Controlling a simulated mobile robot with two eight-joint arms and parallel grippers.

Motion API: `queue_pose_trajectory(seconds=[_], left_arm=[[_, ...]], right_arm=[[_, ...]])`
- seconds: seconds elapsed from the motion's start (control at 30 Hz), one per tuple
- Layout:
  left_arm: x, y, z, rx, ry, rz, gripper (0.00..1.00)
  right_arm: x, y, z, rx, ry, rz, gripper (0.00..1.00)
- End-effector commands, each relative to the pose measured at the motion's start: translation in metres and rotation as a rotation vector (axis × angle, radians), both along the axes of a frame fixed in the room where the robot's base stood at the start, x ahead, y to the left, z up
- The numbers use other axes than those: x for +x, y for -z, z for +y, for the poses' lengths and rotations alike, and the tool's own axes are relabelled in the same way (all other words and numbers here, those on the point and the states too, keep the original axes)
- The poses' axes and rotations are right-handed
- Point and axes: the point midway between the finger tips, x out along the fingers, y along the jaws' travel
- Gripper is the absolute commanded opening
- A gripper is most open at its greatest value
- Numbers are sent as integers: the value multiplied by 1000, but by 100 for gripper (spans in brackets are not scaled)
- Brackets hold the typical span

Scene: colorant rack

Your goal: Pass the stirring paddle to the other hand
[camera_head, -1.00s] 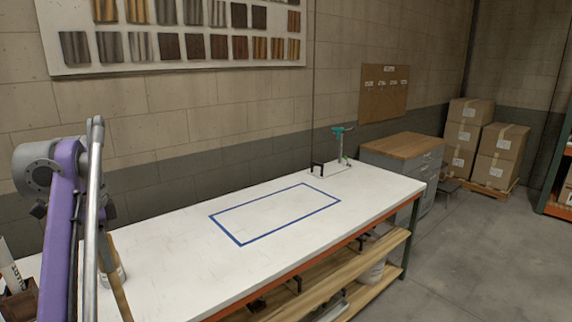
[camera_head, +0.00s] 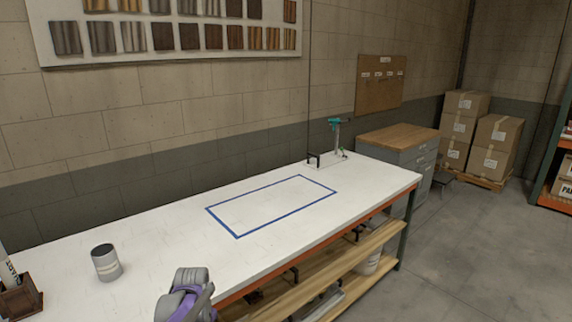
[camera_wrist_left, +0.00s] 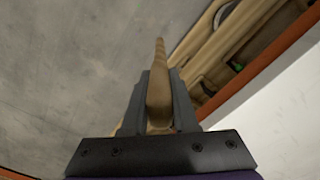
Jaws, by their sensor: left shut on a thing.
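The stirring paddle (camera_wrist_left: 159,85) is a light wooden stick in the left wrist view, pointing up and away from the wrist. My left gripper (camera_wrist_left: 159,104) is shut on it, with a grey finger on each side. The paddle's other end is hidden by the gripper body. Behind it in that view are the grey floor and the bench edge. In the head view a purple and grey part of my arm shows at the bottom, but neither the paddle nor a gripper can be made out there. My right gripper is in neither view.
The white bench (camera_head: 150,215) has a blue taped rectangle (camera_head: 237,236), clear inside. A grey can (camera_head: 106,263) and a brown holder (camera_head: 19,300) stand at its left. A clamp-like stand (camera_head: 337,135) is at the far end. Wooden shelves (camera_head: 345,262) lie below the top.

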Motion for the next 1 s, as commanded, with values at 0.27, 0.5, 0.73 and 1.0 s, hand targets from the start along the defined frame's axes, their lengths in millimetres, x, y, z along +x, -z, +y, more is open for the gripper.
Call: queue_pose_trajectory(seconds=[0.27, 0.5, 0.73, 1.0], left_arm=[[-48, 56, -37, 0, -130, -2, 0], [-57, 64, -42, 0, -157, -2, 0], [-55, 59, -45, 0, -139, -2, 0], [-35, 7, -71, -1, 18, -2, 0]], right_arm=[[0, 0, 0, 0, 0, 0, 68], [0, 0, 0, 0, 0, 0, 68], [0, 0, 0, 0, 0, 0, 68], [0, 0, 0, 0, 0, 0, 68]])
